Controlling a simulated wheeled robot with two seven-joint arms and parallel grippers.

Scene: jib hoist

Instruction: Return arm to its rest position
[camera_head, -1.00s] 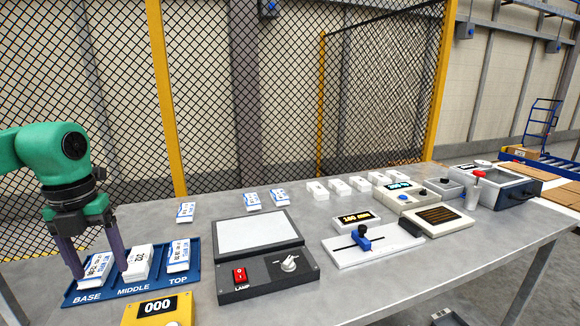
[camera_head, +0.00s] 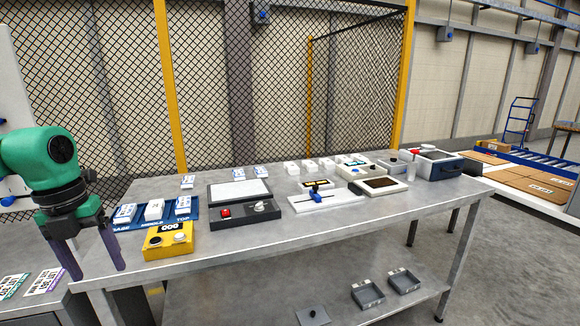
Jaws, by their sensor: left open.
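My left gripper (camera_head: 97,271) hangs at the left of the head view with its two dark fingers apart and nothing between them. It is in front of the near left corner of the grey workbench (camera_head: 330,226), apart from the things on it. The blue tray (camera_head: 137,213) on the bench holds white labelled blocks in its base, middle and top places, one being the middle block (camera_head: 154,210). My right gripper does not show.
A yellow box with a display (camera_head: 168,240), a lamp panel (camera_head: 240,192) and a slide gauge (camera_head: 325,201) stand on the bench. Grey trays (camera_head: 367,294) lie on the lower shelf. A side table with label cards (camera_head: 44,282) is at the left. A mesh fence stands behind.

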